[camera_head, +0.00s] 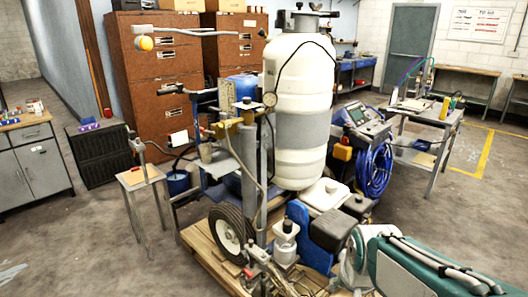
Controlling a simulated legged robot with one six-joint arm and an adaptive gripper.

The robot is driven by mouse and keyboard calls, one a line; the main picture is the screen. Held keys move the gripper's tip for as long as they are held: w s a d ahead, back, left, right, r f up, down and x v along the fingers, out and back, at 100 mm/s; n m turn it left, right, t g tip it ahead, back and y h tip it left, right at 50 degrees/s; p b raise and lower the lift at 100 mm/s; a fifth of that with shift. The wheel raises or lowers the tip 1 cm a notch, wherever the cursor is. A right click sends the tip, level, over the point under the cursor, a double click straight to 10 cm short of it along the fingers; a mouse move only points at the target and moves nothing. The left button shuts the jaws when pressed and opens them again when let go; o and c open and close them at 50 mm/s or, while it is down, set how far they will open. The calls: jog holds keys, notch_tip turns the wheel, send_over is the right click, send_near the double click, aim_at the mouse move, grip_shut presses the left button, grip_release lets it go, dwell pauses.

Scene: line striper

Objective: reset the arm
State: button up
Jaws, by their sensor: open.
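I cannot make out my gripper in the head camera view. The line striper (297,160) stands in the middle, on a wooden pallet (205,258). It has a tall white tank with a grey band and a black hose looped over it. A black-tyred wheel (231,234) shows at its lower left, and a round gauge (270,99) sits beside the tank. Much of its far side is hidden behind the tank.
Brown filing cabinets (158,75) stand behind. A grey cabinet (38,166) is at far left. A coiled blue hose (375,168) hangs right of the tank. Open floor (100,245) lies front left.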

jog(key=s+r+n, duration=0.1)
jog(key=s+r, duration=0.2)
jog(key=s, duration=0.2)
jog(key=s+a+r+n+t, duration=0.1)
jog(key=s+r, duration=0.2)
jog(key=s, duration=0.3)
jog(key=shift+s+a+n+t, duration=0.15)
jog(key=shift+s+n+t, duration=0.15)
jog(key=shift+n, duration=0.1)
